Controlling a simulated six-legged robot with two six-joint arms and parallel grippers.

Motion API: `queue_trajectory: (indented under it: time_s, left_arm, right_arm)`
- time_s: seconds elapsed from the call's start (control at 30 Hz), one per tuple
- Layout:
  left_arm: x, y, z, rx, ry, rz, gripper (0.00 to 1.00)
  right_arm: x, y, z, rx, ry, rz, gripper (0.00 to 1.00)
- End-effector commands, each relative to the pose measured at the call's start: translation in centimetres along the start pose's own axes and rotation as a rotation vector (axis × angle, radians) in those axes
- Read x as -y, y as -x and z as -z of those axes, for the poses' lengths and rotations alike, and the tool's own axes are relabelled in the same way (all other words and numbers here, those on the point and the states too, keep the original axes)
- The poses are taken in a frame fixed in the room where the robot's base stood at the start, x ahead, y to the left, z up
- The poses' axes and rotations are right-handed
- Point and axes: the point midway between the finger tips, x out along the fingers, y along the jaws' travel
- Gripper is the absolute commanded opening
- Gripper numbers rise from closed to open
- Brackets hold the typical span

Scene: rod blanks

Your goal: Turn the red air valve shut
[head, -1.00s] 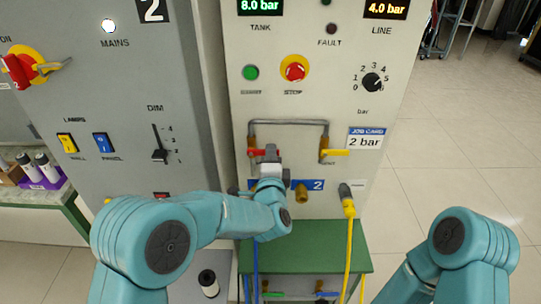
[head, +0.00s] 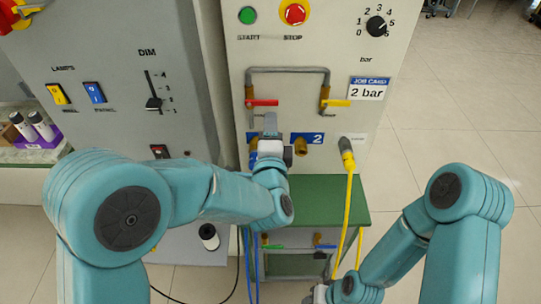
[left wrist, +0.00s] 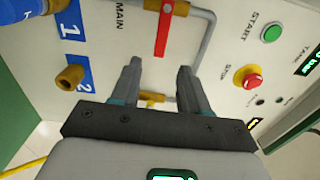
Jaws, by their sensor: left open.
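The red air valve handle (head: 262,102) sits on the left leg of the grey pipe loop on the cream panel. It lies level, crosswise to that upright pipe leg. My left gripper (head: 269,123) is just below it in the head view. In the left wrist view the open fingers (left wrist: 158,68) are empty, and the red handle (left wrist: 163,33) shows beyond the fingertips, apart from them. My right gripper (head: 320,293) shows only in part at the bottom edge; its fingers cannot be made out.
A yellow handle (head: 336,103) sits on the loop's right leg. Below are brass port 2 (head: 300,147) and a yellow hose (head: 348,205) on a grey connector. A green shelf (head: 330,210) stands under the panel. A grey lamp cabinet (head: 110,45) is on the left.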

Motion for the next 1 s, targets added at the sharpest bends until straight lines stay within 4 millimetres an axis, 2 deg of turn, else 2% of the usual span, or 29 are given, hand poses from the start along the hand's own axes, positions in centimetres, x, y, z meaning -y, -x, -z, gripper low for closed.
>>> queue_trajectory:
  time_s: [0.03,0.2,0.4,1.0]
  left_arm:
    - [-0.3,1.4,0.1,-0.003,0.001,0.001,0.45]
    - [-0.2,5.2,0.1,-0.003,0.000,0.001,0.45]
    - [-0.1,7.6,0.1,-0.002,-0.001,0.000,0.45]
    - [-0.1,7.8,-0.2,0.007,-0.001,-0.003,0.45]
  right_arm:
    - [-0.2,-0.7,0.0,0.000,0.000,0.000,0.43]
    - [-0.5,-1.4,0.0,0.000,0.000,0.000,0.43]
    - [-0.6,-1.8,0.0,0.000,0.000,0.000,0.43]
    - [-0.6,-1.7,0.0,0.000,0.000,0.000,0.43]
